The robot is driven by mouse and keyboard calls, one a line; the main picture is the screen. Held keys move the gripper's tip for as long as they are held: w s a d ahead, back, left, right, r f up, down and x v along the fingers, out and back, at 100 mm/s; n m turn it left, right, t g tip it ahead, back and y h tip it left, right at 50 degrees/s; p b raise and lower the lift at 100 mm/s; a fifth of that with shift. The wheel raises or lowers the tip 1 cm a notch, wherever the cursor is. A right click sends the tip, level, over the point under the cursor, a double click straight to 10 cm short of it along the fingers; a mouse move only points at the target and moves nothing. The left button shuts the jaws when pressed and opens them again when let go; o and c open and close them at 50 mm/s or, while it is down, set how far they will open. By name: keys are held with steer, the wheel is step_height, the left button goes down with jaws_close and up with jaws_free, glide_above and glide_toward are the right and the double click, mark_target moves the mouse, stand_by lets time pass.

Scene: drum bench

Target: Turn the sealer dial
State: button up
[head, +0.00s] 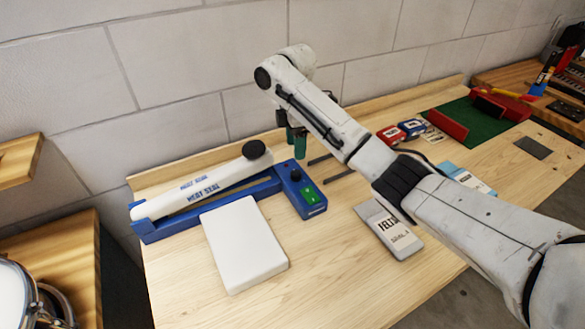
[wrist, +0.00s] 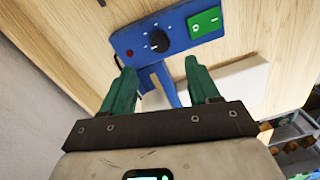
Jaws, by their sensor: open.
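The heat sealer (head: 160,229) is blue with a white arm marked "HEAT SEAL" and lies at the left of the bench. Its control box at the right end carries a black dial (head: 295,175) and a green switch (head: 309,195). In the wrist view the black dial (wrist: 159,39) sits on the blue panel, with the green switch (wrist: 204,22) to its right. My gripper (head: 297,143), with green fingers, is above and behind the control box in the head view. In the wrist view my gripper (wrist: 161,73) is open and empty, its fingertips short of the dial and apart from it.
A white pad (head: 243,245) lies in front of the sealer. A grey felt packet (head: 389,228) lies to the right, under my arm. Small red and blue boxes (head: 411,127) and a green mat (head: 470,125) are further right. The wall is close behind.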

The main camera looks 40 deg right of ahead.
mark_target(296, 172)
step_height(296, 172, down, 9)
steer(key=shift+s+a+f+p, duration=0.1)
steer(key=shift+s+f+p, duration=0.05)
steer(key=shift+p, duration=0.5)
steer(key=c, duration=1)
